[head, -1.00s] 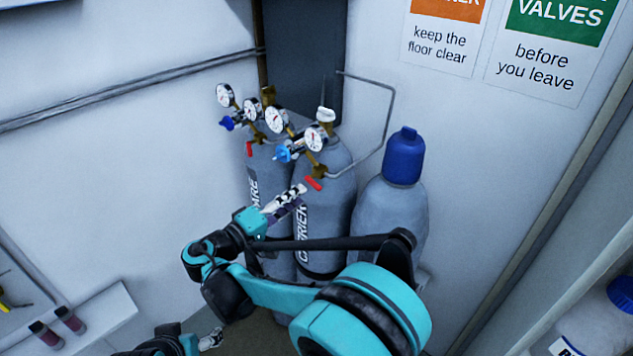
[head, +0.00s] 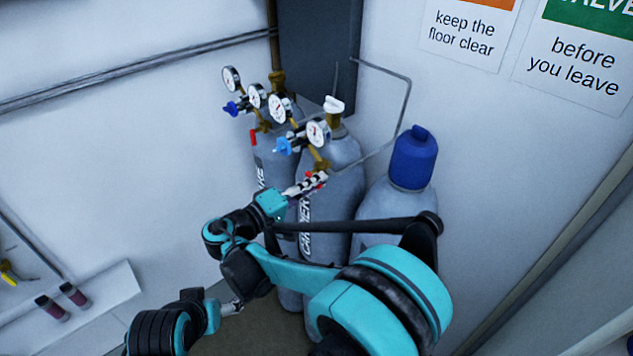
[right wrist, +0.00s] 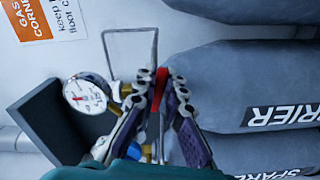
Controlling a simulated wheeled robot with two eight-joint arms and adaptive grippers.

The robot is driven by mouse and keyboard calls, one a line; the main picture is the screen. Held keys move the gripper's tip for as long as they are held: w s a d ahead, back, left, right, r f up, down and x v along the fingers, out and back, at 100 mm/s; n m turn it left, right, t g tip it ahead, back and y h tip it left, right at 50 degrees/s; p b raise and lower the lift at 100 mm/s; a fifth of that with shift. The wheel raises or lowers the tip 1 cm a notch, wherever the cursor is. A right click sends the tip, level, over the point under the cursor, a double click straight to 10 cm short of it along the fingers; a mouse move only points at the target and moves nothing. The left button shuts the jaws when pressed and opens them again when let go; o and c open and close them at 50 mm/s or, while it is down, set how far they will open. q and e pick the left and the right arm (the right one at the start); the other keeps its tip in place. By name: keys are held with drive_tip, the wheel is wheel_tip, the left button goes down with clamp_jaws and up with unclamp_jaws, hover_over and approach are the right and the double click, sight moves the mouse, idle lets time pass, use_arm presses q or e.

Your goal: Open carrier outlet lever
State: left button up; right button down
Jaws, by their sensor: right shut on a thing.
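The cylinder marked CARRIER (head: 343,190) stands in the corner and carries a regulator with round gauges (head: 318,132) and a blue knob (head: 283,146). Its small red outlet lever (right wrist: 163,77) shows between my right fingertips in the right wrist view. My right gripper (head: 318,180) is at the lever, below the regulator in the head view, and its fingers (right wrist: 153,76) are shut on the lever. The fingers hide most of the lever in the head view. My left gripper (head: 235,307) is low in the head view, away from the cylinders; its jaw opening is too small to judge.
A spare cylinder (head: 272,155) with its own gauges and red lever (head: 253,138) stands close on the left. A blue-capped cylinder (head: 413,160) stands on the right. A bent grey pipe (head: 408,100) runs along the wall behind.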

drive_tip(key=shift+r+n+b, duration=0.15)
drive_tip(key=shift+r+n, duration=0.05)
drive_tip(key=shift+n, duration=0.6)
drive_tip(key=shift+r+n+b, duration=0.15)
drive_tip(key=shift+r+n, duration=0.05)
drive_tip(key=shift+n, duration=0.6)
drive_tip(key=c, duration=1.6)
unclamp_jaws()
drive_tip(key=shift+d, duration=0.1)
drive_tip(key=shift+w+d, duration=0.1)
